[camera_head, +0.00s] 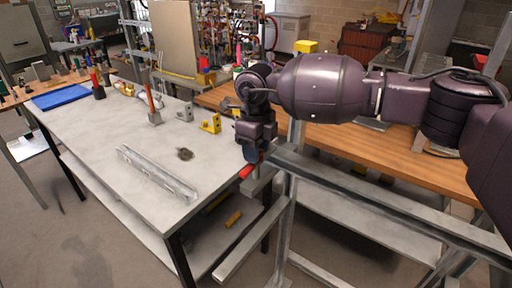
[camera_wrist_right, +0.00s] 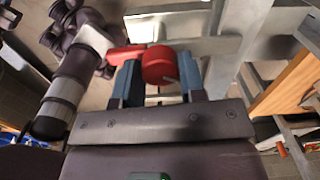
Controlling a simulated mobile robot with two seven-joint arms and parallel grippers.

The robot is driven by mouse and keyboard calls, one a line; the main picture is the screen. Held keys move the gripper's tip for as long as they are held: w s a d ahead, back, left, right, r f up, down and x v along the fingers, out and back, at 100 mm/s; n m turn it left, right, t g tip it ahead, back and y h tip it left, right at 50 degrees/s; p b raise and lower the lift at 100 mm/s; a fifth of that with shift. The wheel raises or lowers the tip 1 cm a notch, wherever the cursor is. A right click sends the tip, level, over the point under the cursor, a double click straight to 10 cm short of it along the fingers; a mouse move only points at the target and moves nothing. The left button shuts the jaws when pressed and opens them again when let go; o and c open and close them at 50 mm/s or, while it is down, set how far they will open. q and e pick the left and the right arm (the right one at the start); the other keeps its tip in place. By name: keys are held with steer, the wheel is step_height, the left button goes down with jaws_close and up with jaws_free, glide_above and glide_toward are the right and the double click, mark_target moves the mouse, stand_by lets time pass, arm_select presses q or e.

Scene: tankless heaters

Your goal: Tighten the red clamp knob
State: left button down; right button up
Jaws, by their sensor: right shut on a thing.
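The red clamp knob (camera_wrist_right: 158,65) sits between the two blue-tipped fingers of my right gripper (camera_wrist_right: 159,72) in the right wrist view. A red clamp part (camera_wrist_right: 124,54) extends to the left beside it. In the head view, my right gripper (camera_head: 252,152) points down at the front right corner of the grey table. A red piece of the clamp (camera_head: 248,170) shows just below the fingers, and the gripper hides the rest. The right gripper is shut on the knob. My left gripper is in neither view.
A metal frame rail (camera_head: 380,195) runs just right of the gripper, before a wooden bench (camera_head: 350,146). The grey table (camera_head: 95,140) holds a metal channel (camera_head: 155,172), yellow bracket (camera_head: 211,123) and blue tray (camera_head: 61,97). Its front middle is mostly clear.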

steer(key=m, duration=0.3)
steer(key=shift+r+m, duration=0.1)
steer(key=shift+m, duration=0.3)
steer(key=m+p, duration=0.1)
steer(key=m, duration=0.1)
steer(key=shift+m, duration=0.3)
steer(key=m, duration=0.2)
steer(key=shift+m, duration=0.3)
steer(key=shift+m+p, duration=0.3)
steer(key=shift+m, duration=1.1)
steer(key=o, duration=0.9)
